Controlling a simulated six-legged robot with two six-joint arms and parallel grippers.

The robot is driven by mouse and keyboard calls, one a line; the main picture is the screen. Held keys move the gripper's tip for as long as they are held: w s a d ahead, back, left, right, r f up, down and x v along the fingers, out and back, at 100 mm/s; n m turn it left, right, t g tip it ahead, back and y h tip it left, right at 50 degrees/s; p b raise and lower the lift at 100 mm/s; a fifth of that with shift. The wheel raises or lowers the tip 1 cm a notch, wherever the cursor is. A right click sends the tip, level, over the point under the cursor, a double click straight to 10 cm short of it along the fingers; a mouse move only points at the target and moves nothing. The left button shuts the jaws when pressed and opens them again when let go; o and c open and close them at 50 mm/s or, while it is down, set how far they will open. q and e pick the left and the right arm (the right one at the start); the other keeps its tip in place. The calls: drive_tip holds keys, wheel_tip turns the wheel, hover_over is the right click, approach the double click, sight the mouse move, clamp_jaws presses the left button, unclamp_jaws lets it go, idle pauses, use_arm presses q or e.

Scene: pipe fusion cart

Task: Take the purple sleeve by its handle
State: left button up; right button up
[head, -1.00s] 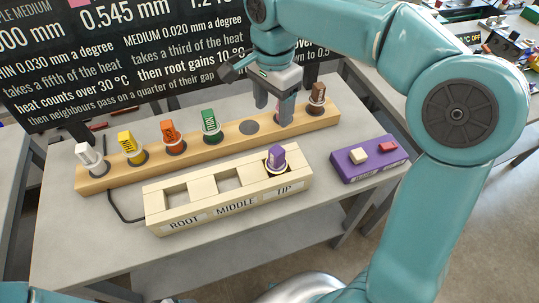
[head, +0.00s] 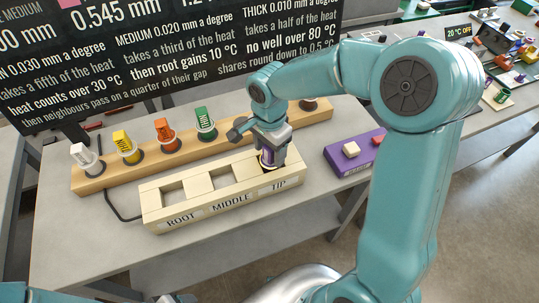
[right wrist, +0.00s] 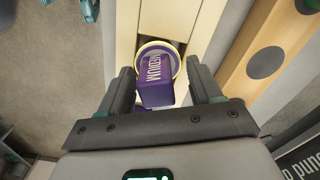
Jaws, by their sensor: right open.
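The purple sleeve (head: 266,160) stands in the TIP compartment of the pale wooden block (head: 165,223), mostly hidden by my right gripper in the head view. In the right wrist view its purple handle (right wrist: 156,90), marked MEDIUM, rises from a round pale-rimmed collar. My right gripper (head: 271,157) is directly over it and open. In the right wrist view the two fingers (right wrist: 161,88) stand on either side of the handle, with a visible gap on each side. My left gripper is not in view.
A long wooden rack (head: 92,186) behind the block holds white, yellow, orange, green and brown-topped sleeves. A purple box (head: 345,167) with a cream and a red button stands to the right. ROOT and MIDDLE compartments look empty. A dark sign stands behind.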

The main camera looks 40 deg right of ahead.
drive_tip(key=shift+s+f, duration=0.1)
drive_tip(key=shift+f, duration=0.2)
drive_tip(key=shift+s+d, duration=0.1)
drive_tip(key=shift+s, duration=0.1)
drive_tip(key=shift+w, duration=0.2)
drive_tip(key=c, duration=1.1)
drive_tip(key=shift+s, duration=0.1)
drive_tip(key=shift+r, duration=0.1)
